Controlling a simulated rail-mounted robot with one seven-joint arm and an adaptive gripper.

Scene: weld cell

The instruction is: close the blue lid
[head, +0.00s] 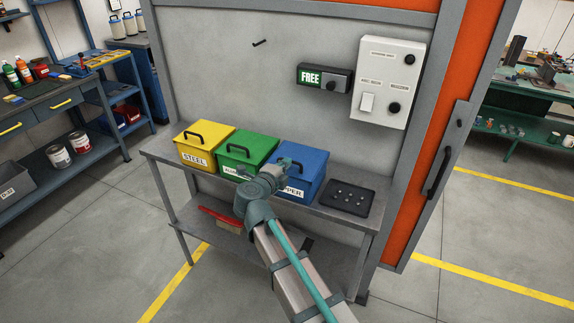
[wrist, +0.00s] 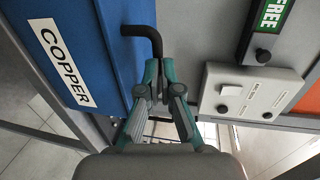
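The blue bin labelled COPPER (head: 309,180) stands right of the green bin on the bench. Its blue lid (head: 312,158) looks flat on top in the head view, though my arm covers part of it. The bin's label (wrist: 63,62) shows in the wrist view, and the lid's black handle (wrist: 146,33) rises from the blue surface. My gripper (head: 284,163) is over the lid. In the wrist view its fingertips (wrist: 158,75) are close together with the handle's bar running between them. The fingers hide the rest of the handle.
A yellow STEEL bin (head: 204,147) and a green bin (head: 247,152) stand close by on the left, both lidded. A dark tray (head: 347,198) lies right of the blue bin. A FREE sign (head: 312,77) and a control box (head: 388,82) are on the wall behind.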

